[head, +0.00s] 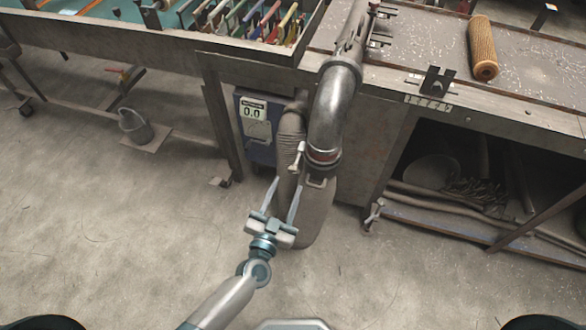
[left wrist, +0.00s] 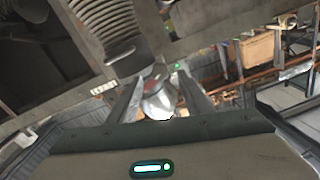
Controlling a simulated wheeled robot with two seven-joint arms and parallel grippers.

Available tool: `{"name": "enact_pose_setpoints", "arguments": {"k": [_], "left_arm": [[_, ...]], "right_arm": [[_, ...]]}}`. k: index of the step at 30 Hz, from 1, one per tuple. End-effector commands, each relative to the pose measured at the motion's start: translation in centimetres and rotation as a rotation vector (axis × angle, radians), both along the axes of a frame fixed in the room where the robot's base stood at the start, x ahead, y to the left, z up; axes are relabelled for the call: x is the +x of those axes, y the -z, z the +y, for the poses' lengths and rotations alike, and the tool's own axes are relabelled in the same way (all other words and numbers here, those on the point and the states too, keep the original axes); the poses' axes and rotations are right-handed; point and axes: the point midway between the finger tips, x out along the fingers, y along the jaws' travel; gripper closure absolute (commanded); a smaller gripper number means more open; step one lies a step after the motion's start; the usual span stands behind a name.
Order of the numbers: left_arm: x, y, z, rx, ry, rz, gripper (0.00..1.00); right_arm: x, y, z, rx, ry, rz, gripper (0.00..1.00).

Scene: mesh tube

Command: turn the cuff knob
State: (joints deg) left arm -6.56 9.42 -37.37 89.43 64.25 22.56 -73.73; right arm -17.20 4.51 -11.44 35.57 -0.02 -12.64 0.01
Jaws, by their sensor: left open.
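The cuff (head: 322,157) is a dark collar with a reddish band at the lower end of a grey metal pipe elbow (head: 333,100). A small metal knob (head: 297,158) with a short bar sticks out at the cuff's left side. My left gripper (head: 285,183) is open just below and in front of the knob, its two fingers pointing up toward it. In the left wrist view, a shiny rounded metal piece (left wrist: 160,101) shows between the two fingers; I cannot tell whether it is the knob. Contact is not clear. My right gripper is not in view.
A ribbed hose (head: 290,135) hangs behind the knob, beside a blue box (head: 257,118) reading 0.0. A workbench (head: 500,110) bears a tan filter cylinder (head: 483,48) and a dark bracket (head: 436,82). A bucket (head: 134,126) stands at left. The front floor is clear.

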Motion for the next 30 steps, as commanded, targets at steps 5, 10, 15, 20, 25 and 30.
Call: {"name": "enact_pose_setpoints", "arguments": {"k": [5, 10, 15, 20, 25, 30], "left_arm": [[3.0, -0.2, -1.0, 0.001, 0.001, -0.002, 0.56], [5.1, -0.1, -1.7, 0.0, 0.001, -0.002, 0.56], [6.3, 0.0, -2.0, 0.001, 0.0, -0.001, 0.56], [6.7, 0.0, -2.2, 0.0, 0.0, 0.0, 0.56], [6.7, 0.0, -2.2, 0.0, 0.0, 0.0, 0.56], [6.7, 0.0, -2.2, 0.0, 0.0, 0.0, 0.77]], "right_arm": [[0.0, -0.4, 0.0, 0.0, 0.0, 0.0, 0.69], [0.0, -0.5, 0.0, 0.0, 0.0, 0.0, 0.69], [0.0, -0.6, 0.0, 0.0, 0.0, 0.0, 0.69], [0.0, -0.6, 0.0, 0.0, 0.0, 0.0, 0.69], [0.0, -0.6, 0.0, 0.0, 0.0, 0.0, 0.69], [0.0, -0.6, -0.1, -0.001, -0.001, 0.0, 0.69]]}}
